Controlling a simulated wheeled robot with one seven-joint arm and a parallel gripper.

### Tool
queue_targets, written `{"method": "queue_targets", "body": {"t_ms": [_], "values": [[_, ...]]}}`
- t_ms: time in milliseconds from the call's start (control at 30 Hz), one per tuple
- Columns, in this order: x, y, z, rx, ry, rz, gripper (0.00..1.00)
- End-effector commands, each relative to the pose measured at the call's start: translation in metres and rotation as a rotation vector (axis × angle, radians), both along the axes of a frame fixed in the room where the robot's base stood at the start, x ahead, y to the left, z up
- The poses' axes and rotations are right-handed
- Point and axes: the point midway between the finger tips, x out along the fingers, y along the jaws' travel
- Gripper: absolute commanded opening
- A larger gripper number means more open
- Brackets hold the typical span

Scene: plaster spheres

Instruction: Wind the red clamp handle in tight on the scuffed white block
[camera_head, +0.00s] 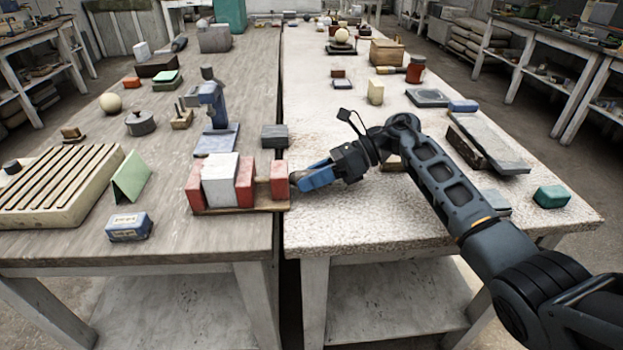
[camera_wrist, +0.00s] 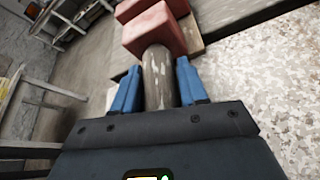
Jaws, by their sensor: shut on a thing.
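The scuffed white block (camera_head: 221,182) stands upright in a clamp on the left table, between a left red jaw (camera_head: 196,188) and a right red jaw (camera_head: 245,184). Both jaws look close against it; I cannot tell if any gap is left. A red end block (camera_head: 279,181) stands right of the jaws on the clamp's wooden base. In the wrist view a worn grey-brown round handle (camera_wrist: 157,84) sticks out from a red block (camera_wrist: 154,32) toward me. My gripper (camera_head: 298,181) comes from the right, its blue fingers (camera_wrist: 158,68) shut on this handle's two sides. The white block is mostly hidden there.
A gap (camera_head: 281,120) runs between the left and right tables. A dark grey block (camera_head: 274,137) stands just behind the clamp. A blue box (camera_head: 129,227) and a green folded card (camera_head: 132,178) are to its left.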

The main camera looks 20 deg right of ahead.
Motion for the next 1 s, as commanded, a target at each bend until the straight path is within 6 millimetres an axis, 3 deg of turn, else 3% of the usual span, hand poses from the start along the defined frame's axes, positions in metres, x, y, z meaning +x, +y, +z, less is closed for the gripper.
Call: {"method": "queue_targets", "body": {"t_ms": [500,1000], "values": [[0.0003,-0.0006,-0.0040,0.133,0.419,-0.001,0.12],[-0.0001,0.0000,-0.0024,0.185,0.576,-0.001,0.12]]}}
